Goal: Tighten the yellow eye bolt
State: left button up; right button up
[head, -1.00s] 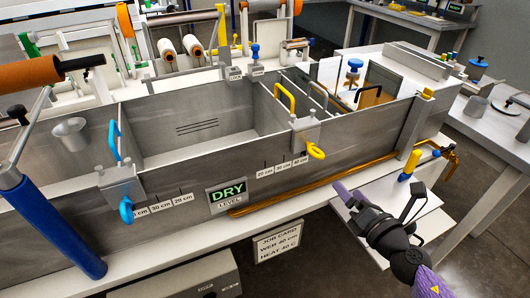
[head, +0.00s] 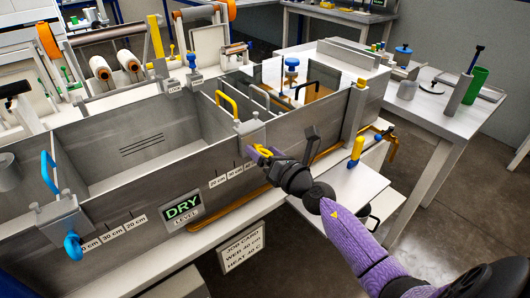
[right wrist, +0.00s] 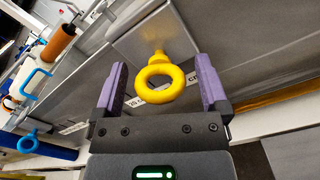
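The yellow eye bolt (right wrist: 160,84) sits in a grey clamp block (right wrist: 155,42) on the front wall of the metal bath. In the right wrist view its ring is between the two purple fingers of my right gripper (right wrist: 164,88), with a gap on each side. The gripper is open. In the head view the right gripper (head: 262,152) is at the clamp block and hides much of the bolt's ring (head: 264,150). A blue eye bolt (head: 73,246) sits in another clamp block at the left. My left gripper does not show.
The metal bath (head: 110,205) has centimetre scale labels and a green DRY level display (head: 183,208) on its front wall. A copper-coloured pipe (head: 235,212) runs along its foot.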

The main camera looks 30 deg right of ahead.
jog(key=c, duration=1.1)
jog(key=shift+c, duration=0.2)
jog(key=m+p, duration=0.1)
jog(key=m, duration=0.4)
jog(key=shift+m+p, duration=0.3)
jog(key=shift+p, duration=0.1)
jog(key=m+p, duration=0.1)
jog(key=m, duration=0.3)
jog(key=shift+f+m+p, duration=0.1)
jog(key=shift+m+p, duration=0.3)
jog(key=shift+m, duration=0.8)
jog(key=o, duration=1.3)
